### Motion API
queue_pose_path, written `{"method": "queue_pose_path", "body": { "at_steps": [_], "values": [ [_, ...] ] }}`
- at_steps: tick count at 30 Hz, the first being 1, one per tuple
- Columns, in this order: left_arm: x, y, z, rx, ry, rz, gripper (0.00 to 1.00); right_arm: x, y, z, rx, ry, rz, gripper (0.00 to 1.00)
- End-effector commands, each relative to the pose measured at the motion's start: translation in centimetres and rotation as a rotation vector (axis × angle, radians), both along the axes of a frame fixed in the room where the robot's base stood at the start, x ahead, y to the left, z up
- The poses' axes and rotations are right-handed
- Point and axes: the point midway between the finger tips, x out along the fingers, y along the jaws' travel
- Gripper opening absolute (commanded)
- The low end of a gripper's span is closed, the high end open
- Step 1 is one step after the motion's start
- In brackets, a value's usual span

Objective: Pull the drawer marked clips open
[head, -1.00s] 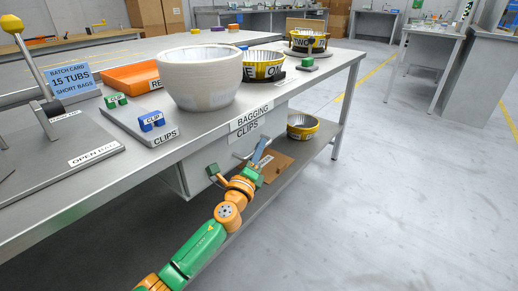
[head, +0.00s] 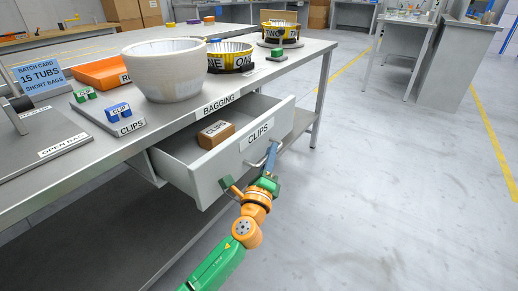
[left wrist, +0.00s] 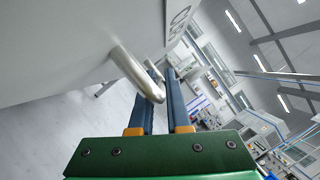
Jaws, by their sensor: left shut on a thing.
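The drawer marked CLIPS (head: 232,158) stands well out from under the bench top in the head view. A small brown box (head: 213,137) with a label lies inside it. My left gripper (head: 271,158) is at the bar handle on the drawer's front, below the CLIPS label (head: 258,133). In the left wrist view the metal handle (left wrist: 130,68) runs in between the two blue fingers (left wrist: 160,105), and the gripper is shut on it. The drawer's pale front fills the upper left of that view. My right gripper is not in view.
The bench top (head: 180,121) carries a large white tub (head: 165,72), an orange tray (head: 103,73), yellow-banded bowls (head: 229,57) and small green and blue clips (head: 118,111). The floor right of the drawer is clear.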

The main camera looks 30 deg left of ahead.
Motion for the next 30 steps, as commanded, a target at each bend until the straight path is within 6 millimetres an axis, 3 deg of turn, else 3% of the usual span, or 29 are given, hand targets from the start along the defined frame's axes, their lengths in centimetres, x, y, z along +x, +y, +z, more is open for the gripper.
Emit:
{"method": "queue_pose_path", "body": {
  "at_steps": [6, 17, 18, 21, 30],
  "values": [
    [-0.1, -1.4, -0.1, -0.001, 0.002, -0.001, 0.0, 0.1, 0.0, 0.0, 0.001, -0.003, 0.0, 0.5],
    [-0.1, -1.5, -0.1, 0.0, 0.001, -0.001, 0.0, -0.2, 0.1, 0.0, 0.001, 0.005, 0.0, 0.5],
    [-0.1, -1.5, -0.1, 0.0, 0.001, -0.001, 0.2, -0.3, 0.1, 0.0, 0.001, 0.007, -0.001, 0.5],
    [-0.1, -1.5, 0.0, 0.001, 0.001, -0.001, 0.45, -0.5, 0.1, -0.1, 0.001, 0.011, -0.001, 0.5],
    [-0.3, -1.5, -0.1, 0.001, 0.001, -0.001, 0.45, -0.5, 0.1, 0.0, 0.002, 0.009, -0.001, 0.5]
  ]
}}
